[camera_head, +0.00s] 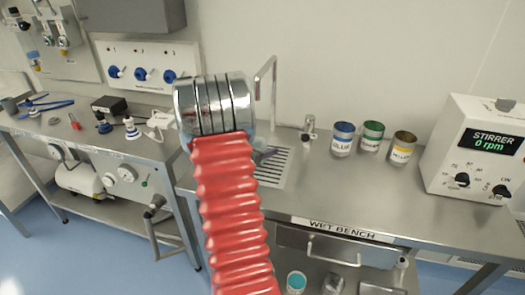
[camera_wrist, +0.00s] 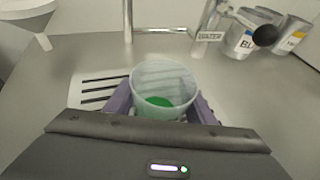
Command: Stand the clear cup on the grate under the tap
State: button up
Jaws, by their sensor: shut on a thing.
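A clear cup (camera_wrist: 163,88) with green at its bottom stands upright between the purple fingers of my gripper (camera_wrist: 162,106) in the wrist view. My gripper is shut on it. The slotted grate (camera_wrist: 100,88) shows to the left of the cup, and the cup covers part of it. I cannot tell whether the cup touches the grate. The tall tap pipe (camera_wrist: 127,20) rises behind the grate.
A lever labelled WATER (camera_wrist: 210,36) stands behind and right of the cup. Blue (camera_head: 342,139), green (camera_head: 371,136) and yellow (camera_head: 402,148) labelled cans stand right of the grate. A stirrer box (camera_head: 478,150) is at the far right. The bench front is clear.

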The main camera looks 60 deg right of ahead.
jog(key=shift+f, duration=0.1)
jog(key=o, duration=1)
jog(key=shift+o, duration=0.2)
jog(key=shift+a, duration=0.1)
jog(key=v, duration=1.2)
